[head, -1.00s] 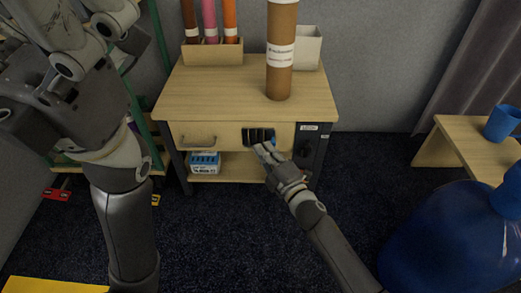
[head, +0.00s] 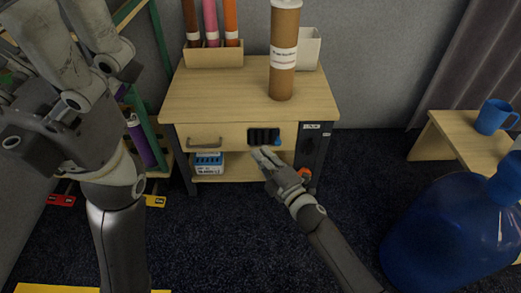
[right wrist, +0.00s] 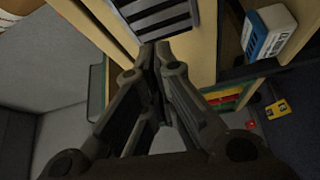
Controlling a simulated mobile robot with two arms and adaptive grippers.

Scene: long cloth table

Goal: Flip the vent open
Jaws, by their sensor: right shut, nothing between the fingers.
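The vent (head: 264,138) is a small dark slatted panel in the front of the wooden cabinet, right of the drawer handle, with a blue bit at its right edge. Its grey slats show at the top of the right wrist view (right wrist: 158,14). I cannot tell how far its slats are tilted. My right gripper (head: 262,154) is shut and empty, its fingertips just below and in front of the vent. Its closed tips also show in the right wrist view (right wrist: 155,50). My left gripper (head: 75,25) is raised at the upper left, fingers apart and tips partly cut off.
The cabinet top (head: 220,100) carries a tall brown cup (head: 284,75), a holder with several coloured tubes (head: 213,55) and a white box (head: 308,50). A blue-white box (head: 208,163) sits on the lower shelf. A big blue jug (head: 450,240) stands at right.

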